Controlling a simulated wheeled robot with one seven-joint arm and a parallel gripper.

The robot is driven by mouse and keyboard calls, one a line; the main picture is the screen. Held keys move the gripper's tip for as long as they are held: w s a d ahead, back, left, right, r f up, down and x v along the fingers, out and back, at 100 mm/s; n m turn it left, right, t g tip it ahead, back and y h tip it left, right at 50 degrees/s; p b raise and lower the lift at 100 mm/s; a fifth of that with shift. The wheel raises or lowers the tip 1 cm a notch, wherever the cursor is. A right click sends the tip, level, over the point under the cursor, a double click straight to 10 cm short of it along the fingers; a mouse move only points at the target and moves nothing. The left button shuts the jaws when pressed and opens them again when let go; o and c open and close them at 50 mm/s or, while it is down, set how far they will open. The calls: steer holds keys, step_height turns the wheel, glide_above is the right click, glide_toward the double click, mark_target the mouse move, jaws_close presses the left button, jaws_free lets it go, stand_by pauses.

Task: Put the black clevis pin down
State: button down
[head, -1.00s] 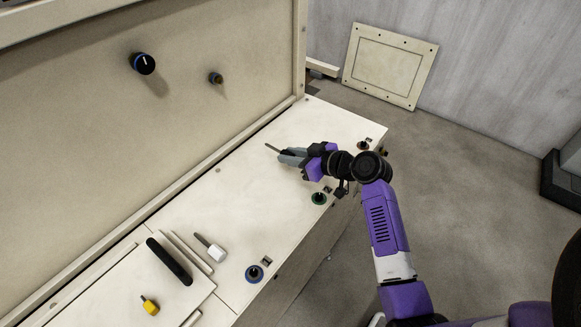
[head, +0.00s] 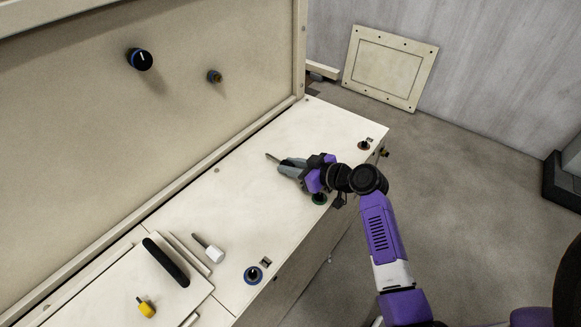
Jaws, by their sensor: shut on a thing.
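My gripper (head: 286,165) is low over the pale bench top (head: 240,185), its grey fingers pointing left. It is shut on the black clevis pin (head: 271,157). Only a thin dark shaft shows, sticking out past the fingertips to the left; the rest is hidden by the fingers. I cannot tell whether the pin touches the bench top.
A white-headed pin (head: 215,254) lies nearer, beside a panel with a black handle (head: 166,262) and a yellow-headed piece (head: 146,307). Blue (head: 253,274), green (head: 319,199) and red (head: 364,145) ringed fittings line the front edge. Bench around the fingertips is clear. A tall panel (head: 90,120) stands behind.

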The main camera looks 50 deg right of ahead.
steer(key=c, duration=1.2)
jaws_free()
steer(key=shift+s+a+f, duration=0.1)
steer(key=shift+f, duration=0.5)
steer(key=shift+r+p, duration=0.25)
steer(key=shift+p, duration=0.15)
steer(key=v, duration=0.6)
steer(key=r+p+v, duration=0.1)
steer(key=v, duration=0.5)
